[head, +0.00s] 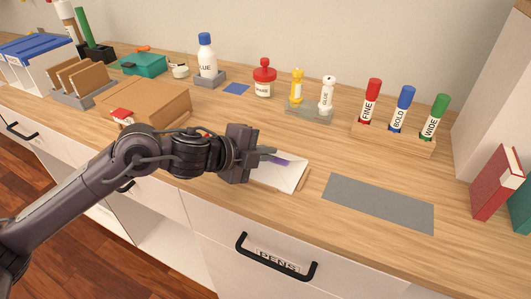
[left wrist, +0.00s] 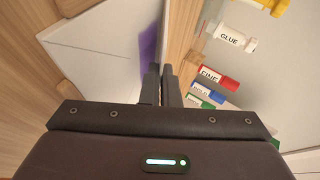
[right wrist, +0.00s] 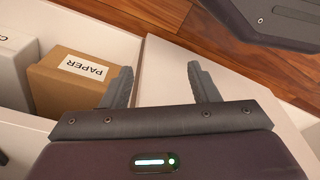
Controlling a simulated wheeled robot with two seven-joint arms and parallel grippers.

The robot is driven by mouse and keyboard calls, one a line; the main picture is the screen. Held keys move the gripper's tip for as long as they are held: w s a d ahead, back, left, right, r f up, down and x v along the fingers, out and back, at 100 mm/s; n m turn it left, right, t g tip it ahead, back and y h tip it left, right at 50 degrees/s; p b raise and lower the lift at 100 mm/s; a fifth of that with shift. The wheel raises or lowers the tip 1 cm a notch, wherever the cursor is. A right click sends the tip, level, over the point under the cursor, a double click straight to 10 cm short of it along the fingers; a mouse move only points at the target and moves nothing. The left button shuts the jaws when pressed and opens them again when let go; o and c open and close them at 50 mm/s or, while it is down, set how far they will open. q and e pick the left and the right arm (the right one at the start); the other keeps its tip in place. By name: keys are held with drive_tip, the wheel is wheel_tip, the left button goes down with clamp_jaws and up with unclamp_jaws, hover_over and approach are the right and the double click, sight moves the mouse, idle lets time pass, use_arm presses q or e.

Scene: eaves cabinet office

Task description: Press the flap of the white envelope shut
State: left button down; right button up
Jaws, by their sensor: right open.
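The white envelope (head: 285,178) lies on the wooden counter in the middle of the head view, partly hidden by my left gripper. A purple strip (head: 277,160) runs along its far part. In the left wrist view the envelope (left wrist: 105,45) shows seam lines, with the purple strip at its right edge. I cannot tell how its flap lies. My left gripper (head: 272,152) is over the envelope near the purple strip. Its fingers are together, with nothing seen between them; contact is unclear. My right gripper (right wrist: 160,75) is open and empty, away from the envelope.
A grey mat (head: 380,203) lies right of the envelope. A cardboard box (head: 150,100) is at left. My right wrist view shows a paper box (right wrist: 75,80) below.

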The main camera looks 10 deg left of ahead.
use_arm(q)
drive_tip(key=c, duration=1.7)
unclamp_jaws()
drive_tip(key=shift+f, duration=0.1)
